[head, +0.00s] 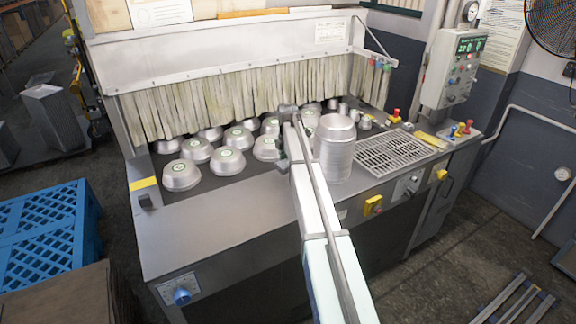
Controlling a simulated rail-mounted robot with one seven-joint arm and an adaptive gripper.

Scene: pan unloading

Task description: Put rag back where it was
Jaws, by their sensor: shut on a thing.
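My arm reaches up from the bottom edge over the front of the steel machine table (215,225). My gripper (283,154) is at its far end, low over the table among the pans and left of the tall pan stack (335,150). The arm covers most of it. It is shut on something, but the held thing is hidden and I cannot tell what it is. No rag can be made out for certain. A flat yellow piece (430,139) lies on the right end of the machine; I cannot tell whether it is cloth.
Several upturned pans (182,175) stand on the dark bed below the strip curtain (230,100). A metal grate (395,153) lies right of the stack. The control box (457,65) rises at the right. The table's front left is bare. A blue crate (45,235) stands left.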

